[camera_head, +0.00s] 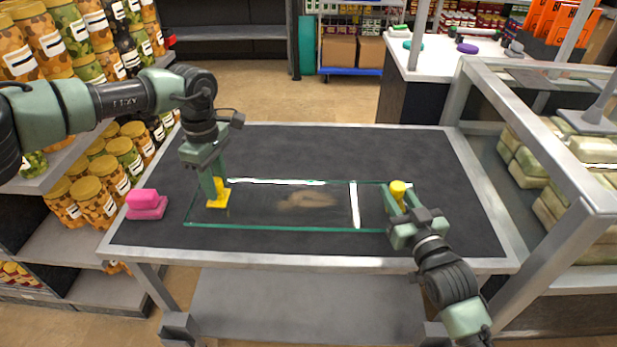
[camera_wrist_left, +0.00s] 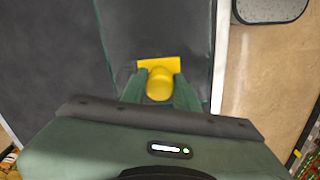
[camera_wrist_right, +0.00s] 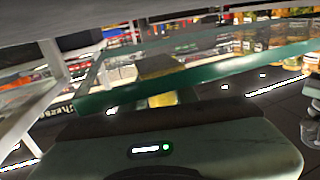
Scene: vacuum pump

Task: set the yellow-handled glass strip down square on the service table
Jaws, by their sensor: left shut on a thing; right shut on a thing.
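The clear glass strip (camera_head: 290,205) with green edges lies lengthwise across the dark top of the service table (camera_head: 300,150) in the head view. Whether it touches the top or hovers just over it I cannot tell. My left gripper (camera_head: 214,190) points down and is shut on the left yellow handle (camera_head: 218,202), also seen in the left wrist view (camera_wrist_left: 160,82). My right gripper (camera_head: 398,208) comes from the front right and is shut on the right yellow handle (camera_head: 398,187). The right wrist view shows yellow (camera_wrist_right: 160,68) and a tilted green glass edge (camera_wrist_right: 200,75).
A pink block (camera_head: 147,203) sits at the table's left edge. Shelves of jars (camera_head: 95,200) stand close on the left. A metal-framed glass case (camera_head: 545,140) stands close on the right. The back of the tabletop is clear.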

